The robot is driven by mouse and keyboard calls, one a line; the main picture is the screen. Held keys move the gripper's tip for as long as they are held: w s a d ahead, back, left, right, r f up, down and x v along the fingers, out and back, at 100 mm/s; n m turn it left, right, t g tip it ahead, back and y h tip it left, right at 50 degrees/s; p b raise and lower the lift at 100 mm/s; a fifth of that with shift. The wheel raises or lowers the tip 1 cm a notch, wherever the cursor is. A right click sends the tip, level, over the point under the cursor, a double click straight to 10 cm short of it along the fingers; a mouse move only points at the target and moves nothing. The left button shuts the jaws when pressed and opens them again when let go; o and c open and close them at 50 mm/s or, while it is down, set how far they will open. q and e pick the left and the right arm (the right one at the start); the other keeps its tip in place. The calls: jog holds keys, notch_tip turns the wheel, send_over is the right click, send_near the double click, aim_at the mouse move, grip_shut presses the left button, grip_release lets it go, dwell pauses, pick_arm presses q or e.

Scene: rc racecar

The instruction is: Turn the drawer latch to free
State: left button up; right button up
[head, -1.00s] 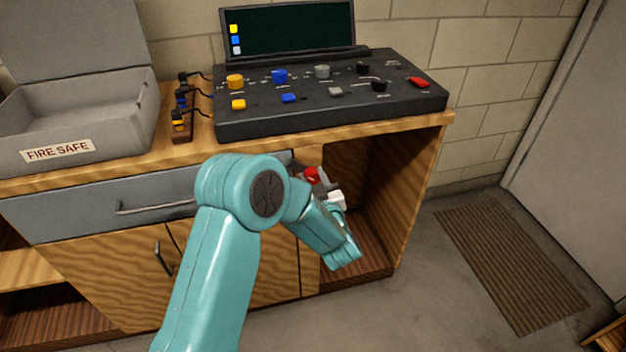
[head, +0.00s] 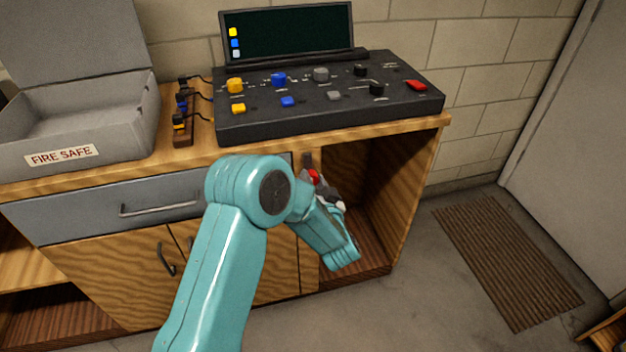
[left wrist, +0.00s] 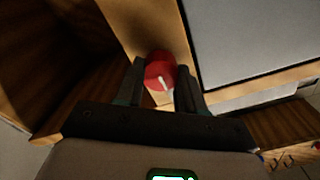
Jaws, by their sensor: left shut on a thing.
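The red drawer latch (head: 313,177) is a round knob on the wooden upright beside the grey drawer (head: 90,215). In the left wrist view the latch (left wrist: 158,68) shows a white pointer line, tilted slightly from the picture's vertical. My left gripper (left wrist: 160,85) has one dark finger on each side of the latch and is shut on it. In the head view my left gripper (head: 318,183) is partly hidden by my own arm. The drawer front looks closed, and my arm hides its right part. My right gripper is not in view.
A black control console (head: 330,110) with coloured knobs and buttons stands on the wooden bench. An open grey fire safe (head: 60,155) is at the left. An open cabinet bay (head: 375,190) lies right of the latch. A brown mat (head: 505,260) lies on the floor.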

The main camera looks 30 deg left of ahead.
pick_arm(q)
jog(key=shift+f+m, duration=0.1)
jog(key=shift+m, duration=0.4)
jog(key=o, duration=1)
jog(key=shift+o, duration=0.2)
jog(key=v, duration=1.6)
jog(key=shift+d, duration=0.2)
